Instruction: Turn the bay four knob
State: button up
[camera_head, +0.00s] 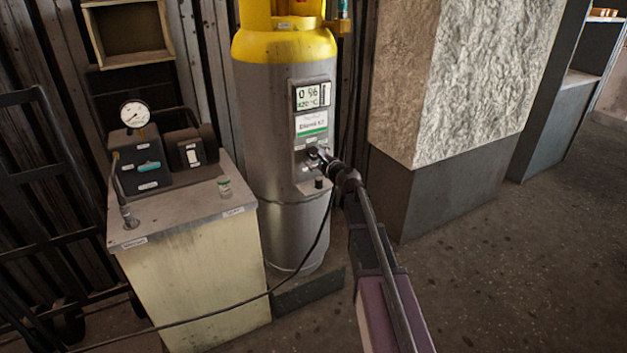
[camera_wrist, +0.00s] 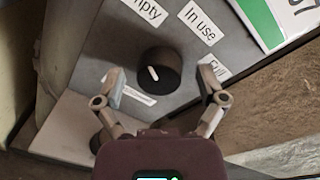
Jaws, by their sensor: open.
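A round black knob (camera_wrist: 162,68) with a short white mark on its face sits on a grey panel in the wrist view. Labels reading "Empty", "In use" and "Full" lie around it, the first partly cut off. My gripper (camera_wrist: 162,88) is open, with one finger to the left and one to the right of the knob, both apart from it in the picture. In the head view my gripper (camera_head: 317,156) is at the front panel of the grey cylinder (camera_head: 262,150) with a yellow top, and hides the knob there. No bay number is readable.
A second small dark knob (camera_head: 319,183) sits lower on the cylinder's panel. A display (camera_head: 313,95) is above my gripper. A cream cabinet (camera_head: 205,285) with a gauge (camera_head: 135,114) stands left. A stone-faced pillar (camera_head: 470,80) stands right. A cable crosses in front.

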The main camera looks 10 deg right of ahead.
jog(key=m, duration=0.5)
jog(key=shift+m, duration=0.3)
jog(key=m+b, duration=0.1)
jog(key=m, duration=0.4)
jog(key=shift+f+y, duration=0.1)
jog(key=shift+y, duration=0.3)
jog(key=v, duration=1.4)
jog(key=s+a+r+n+g+p, duration=0.4)
jog(key=s+n+p, duration=0.4)
jog(key=n+p, duration=0.4)
jog(key=s+a+r+n+g+h+p, duration=0.1)
jog(key=s+a+r+n+g+p, duration=0.4)
jog(key=n+p, duration=0.8)
jog(key=shift+s+a+r+n+g, duration=0.25)
jog(key=shift+s+a+n+g, duration=0.05)
jog(key=shift+s+a+g, duration=1.2)
jog(key=shift+w+d+h, duration=0.1)
jog(key=shift+d+h, duration=0.15)
jog(key=shift+h, duration=0.05)
